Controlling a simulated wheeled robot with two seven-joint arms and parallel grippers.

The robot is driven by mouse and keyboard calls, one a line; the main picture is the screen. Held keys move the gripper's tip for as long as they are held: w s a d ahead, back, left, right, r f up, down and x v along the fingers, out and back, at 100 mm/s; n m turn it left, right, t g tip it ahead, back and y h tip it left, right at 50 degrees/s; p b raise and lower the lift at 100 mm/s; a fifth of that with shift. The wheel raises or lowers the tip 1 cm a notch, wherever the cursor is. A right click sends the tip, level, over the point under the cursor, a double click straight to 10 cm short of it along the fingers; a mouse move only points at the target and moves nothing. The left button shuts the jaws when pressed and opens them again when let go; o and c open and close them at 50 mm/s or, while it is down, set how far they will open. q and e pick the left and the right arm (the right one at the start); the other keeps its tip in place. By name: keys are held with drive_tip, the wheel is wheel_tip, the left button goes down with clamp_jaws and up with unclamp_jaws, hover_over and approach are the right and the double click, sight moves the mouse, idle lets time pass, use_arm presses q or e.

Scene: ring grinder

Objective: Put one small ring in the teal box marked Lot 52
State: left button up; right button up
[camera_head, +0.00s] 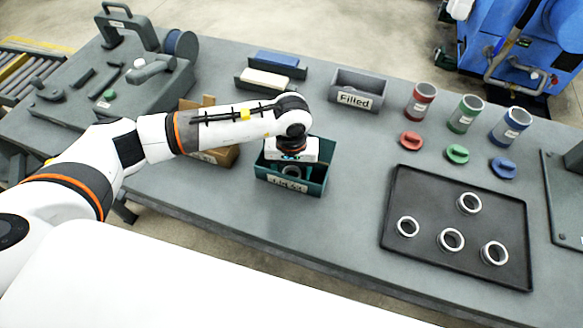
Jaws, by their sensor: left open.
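The teal box (316,188) stands on the grey table near its front edge, with a white label on its front whose text is too small to read surely. My left gripper (291,168) points down over the box, open. A small ring (292,171) shows below the gripper, inside the box; whether it touches the fingers I cannot tell. Several other pale rings, one of them here (451,240), lie on the black tray (400,185) at the right. My right gripper is not in view.
A cardboard box (222,157) stands left of the teal box, partly behind my left arm. A grey bin marked Filled (358,91) is behind. Red (420,102), green (466,113) and blue (511,126) cylinders stand at the back right, with matching lids in front. The table between teal box and tray is clear.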

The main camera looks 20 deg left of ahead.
use_arm(q)
drive_tip(key=shift+r, duration=0.4)
wheel_tip(320, 180, up, 12)
drive_tip(key=b, duration=0.3)
drive_tip(key=shift+f, duration=0.2)
idle(0.9)
